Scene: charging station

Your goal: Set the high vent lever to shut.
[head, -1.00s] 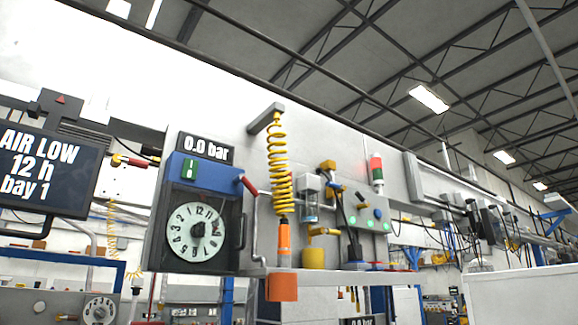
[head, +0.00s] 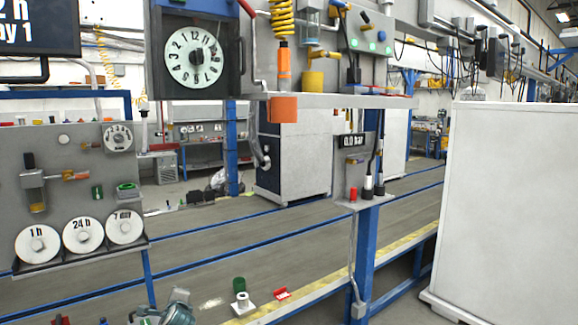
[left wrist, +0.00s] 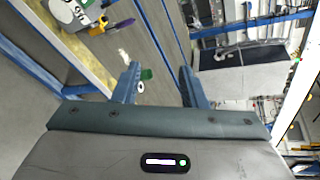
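A red-handled lever (head: 246,7) on a grey pipe, just right of the dial box (head: 200,88), shows at the top edge of the head view, partly cut off. I cannot tell for sure that it is the high vent lever. A yellow-handled fitting (head: 325,54) sits further right on the same upper panel. In the left wrist view my left gripper (left wrist: 160,84) has its two blue fingers apart with nothing held between them. It is far from the panel's levers. My right gripper is not in view.
A grey shelf (head: 350,101) runs under the upper panel, with an orange block (head: 283,109) at its edge. A lower grey panel (head: 75,160) with white dials stands at left. A large white cabinet (head: 515,205) blocks the right. A blue post (head: 368,255) stands at centre right.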

